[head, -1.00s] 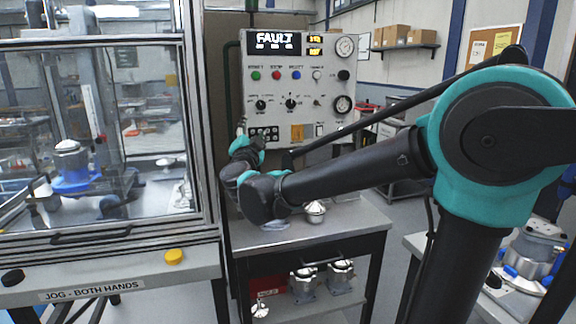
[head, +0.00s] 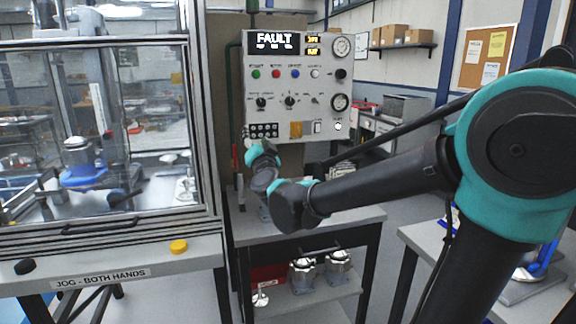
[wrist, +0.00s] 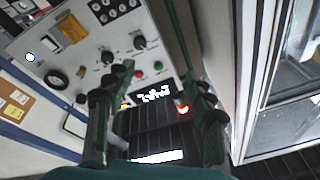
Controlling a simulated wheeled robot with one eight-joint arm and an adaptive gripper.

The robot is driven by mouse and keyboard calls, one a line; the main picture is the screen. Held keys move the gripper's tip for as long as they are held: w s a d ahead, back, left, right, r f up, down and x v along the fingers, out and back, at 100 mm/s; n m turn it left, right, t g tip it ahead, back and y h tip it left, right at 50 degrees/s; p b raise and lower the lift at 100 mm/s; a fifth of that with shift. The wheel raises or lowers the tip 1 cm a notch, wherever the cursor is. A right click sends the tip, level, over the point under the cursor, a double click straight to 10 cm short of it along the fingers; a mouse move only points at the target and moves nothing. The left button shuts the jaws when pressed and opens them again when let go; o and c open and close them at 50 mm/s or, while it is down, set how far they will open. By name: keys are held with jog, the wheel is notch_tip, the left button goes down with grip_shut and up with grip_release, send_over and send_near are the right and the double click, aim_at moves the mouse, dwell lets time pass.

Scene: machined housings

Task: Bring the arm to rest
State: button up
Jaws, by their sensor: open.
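My arm reaches across the head view from the right, its forearm bent in front of the control panel (head: 297,110). In the head view my gripper's fingers cannot be made out. In the wrist view my gripper (wrist: 155,112) shows two dark green fingers spread wide apart, with nothing between them. Beyond them the panel appears upside down, with its lit display (wrist: 153,94) seen between the fingers. The display reads FAULT in the head view.
A glass-walled machine cabinet (head: 105,228) stands at left, with a blue-based part (head: 84,175) inside. A small grey table (head: 345,219) below the panel has metal housings (head: 338,267) and a red bin (head: 268,274) on its lower shelf. Another bench (head: 425,243) stands at right.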

jog(key=s+d+f+n+g, duration=0.25)
jog(key=d+f, duration=0.25)
jog(key=f, duration=0.3)
jog(key=s+d+f+n+g, duration=0.2)
jog(key=s+d+f+g, duration=0.2)
jog(key=f, duration=0.5)
jog(key=s+d+f+n+g, duration=0.25)
jog(key=d+f, duration=0.25)
jog(key=f, duration=0.3)
jog(key=s+d+f+m+g+h, duration=0.2)
jog(key=s+d+f+g+h, duration=0.3)
jog(key=s+d+f, duration=0.9)
jog(key=s+d+g, duration=0.1)
jog(key=s, duration=0.2)
jog(key=shift+s+f+m+g, duration=0.2)
jog(key=shift+f+m+g, duration=0.2)
